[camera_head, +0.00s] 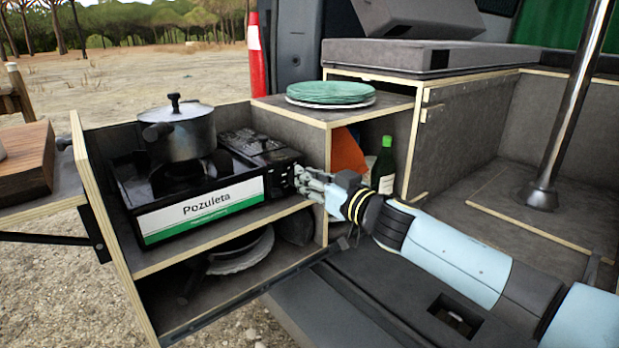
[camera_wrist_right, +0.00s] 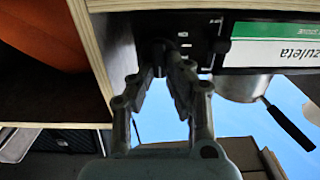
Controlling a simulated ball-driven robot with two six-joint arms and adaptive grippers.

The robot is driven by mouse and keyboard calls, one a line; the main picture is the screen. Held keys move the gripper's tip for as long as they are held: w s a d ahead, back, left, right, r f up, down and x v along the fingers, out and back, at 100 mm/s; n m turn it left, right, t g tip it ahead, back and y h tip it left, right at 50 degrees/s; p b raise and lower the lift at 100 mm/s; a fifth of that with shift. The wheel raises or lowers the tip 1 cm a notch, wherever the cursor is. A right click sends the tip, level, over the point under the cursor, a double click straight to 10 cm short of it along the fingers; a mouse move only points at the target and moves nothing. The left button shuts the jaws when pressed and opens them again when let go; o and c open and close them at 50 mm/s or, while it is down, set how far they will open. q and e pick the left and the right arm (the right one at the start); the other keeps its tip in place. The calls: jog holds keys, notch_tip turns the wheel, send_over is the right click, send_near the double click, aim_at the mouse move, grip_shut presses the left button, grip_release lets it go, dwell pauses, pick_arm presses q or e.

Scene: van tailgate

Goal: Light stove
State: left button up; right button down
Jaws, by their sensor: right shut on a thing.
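The portable stove (camera_head: 205,195) sits on the upper shelf of the pull-out unit, with a white and green "Pozuleta" label on its front. A lidded dark pot (camera_head: 188,136) stands on its burner. My right gripper (camera_head: 300,180) is at the right end of the stove's front. In the right wrist view, my right gripper (camera_wrist_right: 162,72) has its fingers closed around the dark stove knob (camera_wrist_right: 158,52) on the front panel. The knob is mostly hidden by the fingers. No flame can be made out under the pot. My left gripper is not in view.
Green plates (camera_head: 330,92) lie on the cabinet top right of the stove. A green bottle (camera_head: 383,165) and an orange object (camera_head: 347,152) stand in the compartment below. A wooden board (camera_head: 25,160) is at the far left. A metal post (camera_head: 570,100) rises at the right.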

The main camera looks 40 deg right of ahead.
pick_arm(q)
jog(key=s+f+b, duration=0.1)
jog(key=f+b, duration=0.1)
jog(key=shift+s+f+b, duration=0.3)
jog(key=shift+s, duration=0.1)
pick_arm(e)
jog(key=n, duration=0.8)
jog(key=a+f+n, duration=0.1)
jog(key=n, duration=0.7)
jog(key=f+n, duration=0.1)
jog(key=n, duration=0.7)
jog(key=shift+a+f, duration=0.15)
jog(key=shift+f, duration=0.1)
jog(key=shift+s, duration=0.1)
jog(key=c, duration=1.3)
grip_release()
jog(key=shift+c, duration=0.2)
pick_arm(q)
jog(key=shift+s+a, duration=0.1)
